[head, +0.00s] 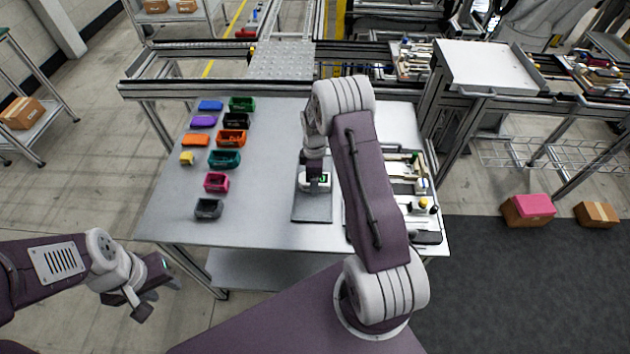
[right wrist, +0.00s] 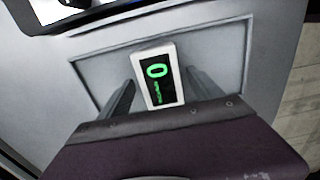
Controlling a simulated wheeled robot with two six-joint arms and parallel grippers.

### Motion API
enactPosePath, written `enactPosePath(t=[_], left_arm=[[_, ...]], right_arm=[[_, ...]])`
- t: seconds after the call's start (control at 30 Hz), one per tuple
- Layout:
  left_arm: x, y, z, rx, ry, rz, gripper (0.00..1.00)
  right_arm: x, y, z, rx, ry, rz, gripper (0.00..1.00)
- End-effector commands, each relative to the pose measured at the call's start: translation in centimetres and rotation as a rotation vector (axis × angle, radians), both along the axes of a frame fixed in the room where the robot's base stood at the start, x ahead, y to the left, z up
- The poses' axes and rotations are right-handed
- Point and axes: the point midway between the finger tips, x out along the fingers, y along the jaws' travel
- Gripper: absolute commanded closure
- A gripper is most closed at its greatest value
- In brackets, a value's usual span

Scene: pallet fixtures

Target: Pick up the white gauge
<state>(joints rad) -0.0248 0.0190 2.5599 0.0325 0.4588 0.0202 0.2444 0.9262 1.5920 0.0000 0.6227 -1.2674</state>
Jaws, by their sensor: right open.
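The white gauge (head: 318,183) has a dark face with green digits and lies on a grey plate (head: 312,210) on the table. In the right wrist view the gauge (right wrist: 174,74) sits between the two fingers of my right gripper (right wrist: 161,78), one finger on each side. The right fingers look apart from its sides, and my gripper is open around it. In the head view the right gripper partly hides the gauge. My left gripper (head: 150,290) hangs empty off the table's front left, with its fingers apart.
Several coloured bins, such as a teal one (head: 224,159), stand on the table's left side. A tray of tools and parts (head: 427,237) lies to the right of the plate. The table (head: 265,150) is clear between the bins and the plate.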

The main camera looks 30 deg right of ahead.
Motion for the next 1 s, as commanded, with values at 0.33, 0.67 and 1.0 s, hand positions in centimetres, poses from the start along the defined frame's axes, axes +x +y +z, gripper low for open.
enactPosePath(t=[0.33, 0.67, 1.0], left_arm=[[0.0, 0.0, 0.0, 0.0, 0.0, 0.0, 0.64], [0.0, 0.0, -0.3, 0.0, 0.0, 0.0, 0.64], [0.0, 0.0, -1.7, 0.0, 0.0, 0.0, 0.64]], right_arm=[[0.0, 0.0, 0.1, 0.0, 0.0, 0.0, 1.0], [0.1, 0.0, 1.1, 0.0, -0.002, 0.0, 1.0], [-3.4, -1.5, 6.3, -0.001, -0.003, -0.005, 1.0]])
